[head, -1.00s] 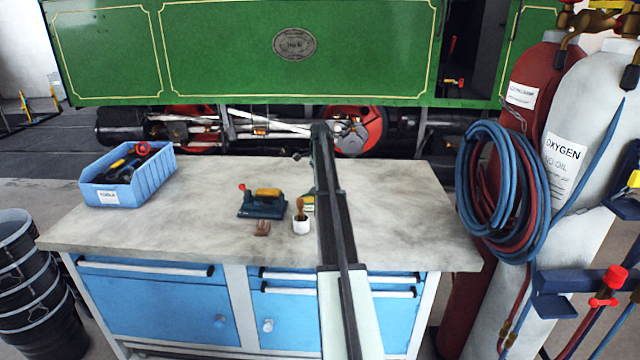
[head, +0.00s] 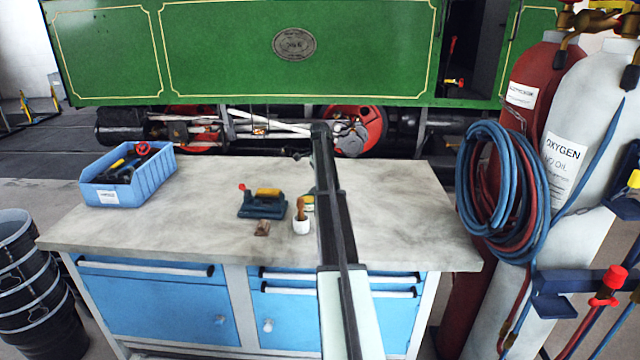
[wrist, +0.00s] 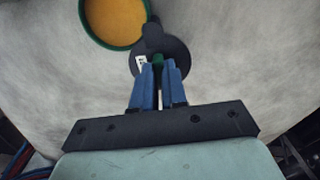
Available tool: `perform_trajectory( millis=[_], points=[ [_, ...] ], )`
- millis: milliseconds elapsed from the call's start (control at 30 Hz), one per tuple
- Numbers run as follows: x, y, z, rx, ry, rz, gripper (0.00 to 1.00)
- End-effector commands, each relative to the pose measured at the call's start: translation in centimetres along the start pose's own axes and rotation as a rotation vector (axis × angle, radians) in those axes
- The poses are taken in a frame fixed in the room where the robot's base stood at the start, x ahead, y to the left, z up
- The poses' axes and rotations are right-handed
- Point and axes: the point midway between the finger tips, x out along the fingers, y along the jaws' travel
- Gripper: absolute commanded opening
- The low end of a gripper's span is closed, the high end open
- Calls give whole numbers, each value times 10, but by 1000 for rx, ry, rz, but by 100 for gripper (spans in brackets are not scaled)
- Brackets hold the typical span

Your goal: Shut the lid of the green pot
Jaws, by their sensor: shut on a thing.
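The green pot (wrist: 143,36) shows at the top of the wrist view, its round mouth uncovered and yellow-orange inside. Its dark round lid (wrist: 180,52) stands open beside the mouth, joined to it by a dark hinge piece (wrist: 152,32). My gripper (wrist: 158,70) has its blue fingers close together on a small green part at the lid. The fingers hide some of the lid. In the head view a small piece of the pot (head: 308,202) shows left of my arm, which hides the rest and the gripper.
A white cup with a brown-handled tool (head: 301,226) stands close to the pot. Left of it are a dark blue tool with a yellow top (head: 262,205) and a small brown block (head: 262,228). A blue bin (head: 160,180) stands at the left. The bench (head: 410,220) is clear on the right.

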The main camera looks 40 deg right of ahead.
Motion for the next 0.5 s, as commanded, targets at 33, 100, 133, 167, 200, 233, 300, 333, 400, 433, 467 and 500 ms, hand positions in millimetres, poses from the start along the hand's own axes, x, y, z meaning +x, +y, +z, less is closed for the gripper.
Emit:
perform_trajectory(
  millis=[33, 100, 133, 167, 200, 233, 300, 333, 400, 433, 467, 500],
  points=[
    [0, 0, 0, 1, 0, 0, 0],
    [0, 0, 0, 5, 0, 0, 0],
    [0, 0, 0, 8, 0, 0, 0],
    [0, 1, 0, 13, 0, 0, 0],
    [0, 1, 0, 22, 0, 0, 0],
    [0, 2, 0, 31, 0, 0, 0],
    [0, 3, 0, 56, 0, 0, 0],
    [0, 3, 0, 71, 0, 0, 0],
    [0, 5, 0, 111, 0, 0, 0],
    [0, 6, 0, 131, 0, 0, 0],
    [0, 7, 1, 152, 0, 0, 0],
    [0, 8, 1, 183, 0, 0, 0]
  ],
)
